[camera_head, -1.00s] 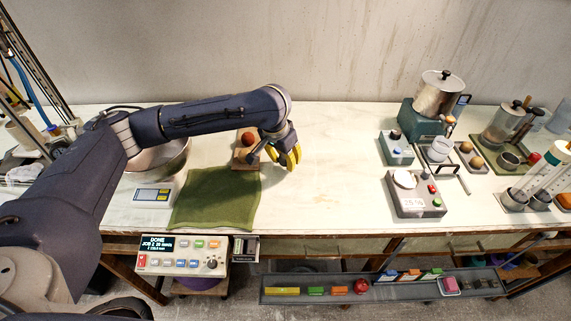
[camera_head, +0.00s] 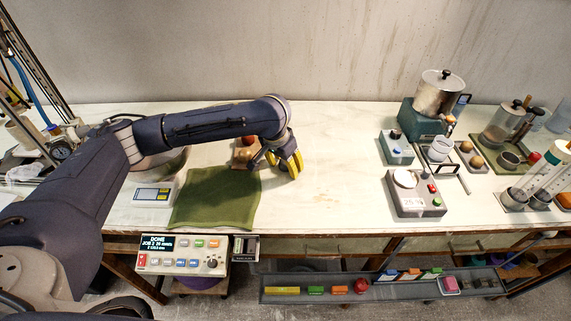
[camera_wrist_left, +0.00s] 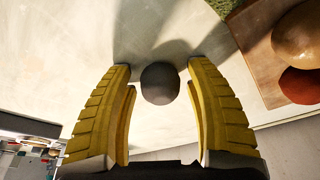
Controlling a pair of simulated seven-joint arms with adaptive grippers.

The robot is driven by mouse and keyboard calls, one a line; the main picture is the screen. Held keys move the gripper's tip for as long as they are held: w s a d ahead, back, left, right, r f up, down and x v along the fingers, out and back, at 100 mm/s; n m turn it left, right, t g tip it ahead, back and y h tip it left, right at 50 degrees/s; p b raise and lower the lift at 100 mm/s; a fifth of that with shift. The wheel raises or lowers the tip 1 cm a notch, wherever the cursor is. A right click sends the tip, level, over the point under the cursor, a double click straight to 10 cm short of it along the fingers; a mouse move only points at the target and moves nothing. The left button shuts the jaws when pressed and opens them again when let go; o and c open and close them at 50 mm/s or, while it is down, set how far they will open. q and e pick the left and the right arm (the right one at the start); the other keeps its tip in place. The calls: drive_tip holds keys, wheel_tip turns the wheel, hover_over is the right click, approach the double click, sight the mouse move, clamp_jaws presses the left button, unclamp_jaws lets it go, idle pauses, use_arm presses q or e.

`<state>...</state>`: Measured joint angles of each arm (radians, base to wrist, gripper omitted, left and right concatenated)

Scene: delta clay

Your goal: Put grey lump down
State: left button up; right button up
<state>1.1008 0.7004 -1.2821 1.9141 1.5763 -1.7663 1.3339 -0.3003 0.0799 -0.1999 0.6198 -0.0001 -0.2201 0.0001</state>
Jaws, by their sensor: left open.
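In the left wrist view the grey lump (camera_wrist_left: 160,84) is a round dark grey ball on the pale table top. It sits between the tips of the two yellow fingers of my left gripper (camera_wrist_left: 160,76), with a gap on each side. The left gripper is open. In the head view the left gripper (camera_head: 292,172) is low over the table, to the right of the green cloth; the grey lump is hidden there behind the fingers. My right gripper is not in view.
A wooden board (camera_wrist_left: 259,62) with a tan lump (camera_wrist_left: 297,36) and a red-brown lump (camera_wrist_left: 301,86) lies close beside the gripper. The green cloth (camera_head: 215,197) lies at its left.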

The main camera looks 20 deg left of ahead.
use_arm(q)
drive_tip(key=v, duration=1.1)
drive_tip(key=shift+r, duration=0.3)
drive_tip(key=shift+o, duration=1.4)
drive_tip(key=shift+s+a+r, duration=0.1)
drive_tip(key=shift+s+r, duration=0.05)
drive_tip(key=shift+r, duration=0.15)
drive_tip(key=shift+r, duration=0.1)
wheel_tip(320, 180, up, 6)
hover_over(284, 162)
drive_tip(key=shift+n+g+y, duration=0.3)
drive_tip(key=shift+n+g, duration=0.1)
drive_tip(key=shift+g, duration=0.4)
wheel_tip(284, 162, down, 12)
drive_tip(key=shift+r, duration=0.2)
drive_tip(key=shift+w+f, duration=0.2)
drive_tip(key=shift+f, duration=0.8)
drive_tip(key=shift+w+f, duration=0.15)
drive_tip(key=shift+f, duration=0.85)
drive_tip(key=shift+w+f, duration=0.2)
drive_tip(key=shift+f, duration=0.8)
